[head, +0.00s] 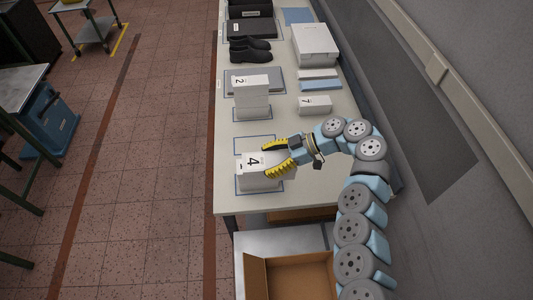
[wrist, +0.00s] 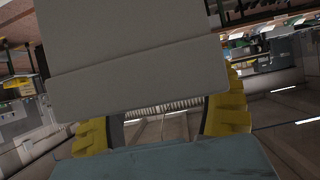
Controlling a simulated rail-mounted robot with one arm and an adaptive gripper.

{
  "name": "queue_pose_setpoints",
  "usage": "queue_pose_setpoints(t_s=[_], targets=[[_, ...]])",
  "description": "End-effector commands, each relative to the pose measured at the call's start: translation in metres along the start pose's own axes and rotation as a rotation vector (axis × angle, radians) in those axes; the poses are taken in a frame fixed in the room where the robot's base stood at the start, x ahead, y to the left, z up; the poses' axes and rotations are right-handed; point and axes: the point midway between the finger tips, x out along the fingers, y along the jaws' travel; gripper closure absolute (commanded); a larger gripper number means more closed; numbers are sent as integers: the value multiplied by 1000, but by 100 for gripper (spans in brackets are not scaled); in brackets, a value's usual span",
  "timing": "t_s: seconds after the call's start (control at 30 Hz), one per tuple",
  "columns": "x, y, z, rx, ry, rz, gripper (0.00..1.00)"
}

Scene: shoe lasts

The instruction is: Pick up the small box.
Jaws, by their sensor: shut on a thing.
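A small white box (head: 254,164) marked 4 is at the near end of the pale table in the head view. My gripper (head: 266,160) reaches it from the right, with one yellow finger on its far side and one on its near side. The fingers are shut on this box. In the wrist view a plain pale box face (wrist: 135,65) fills the upper middle, between the yellow fingers of my gripper (wrist: 165,115). I cannot tell whether the box is clear of the surface below it.
A taller white box (head: 252,105) marked 2 and a low white box (head: 314,106) stand farther back. Black shoes (head: 250,50) and a large pale box (head: 315,45) are beyond. An open cardboard carton (head: 258,285) sits below the table's near end. The wall is on the right.

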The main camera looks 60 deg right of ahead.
Motion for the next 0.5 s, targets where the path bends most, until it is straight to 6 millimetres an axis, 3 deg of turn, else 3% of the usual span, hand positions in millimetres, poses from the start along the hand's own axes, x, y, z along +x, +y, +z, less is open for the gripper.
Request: queue_pose_setpoints(t_s=[0.5], targets=[[-16,-24,-16,-5,2,4,67]])
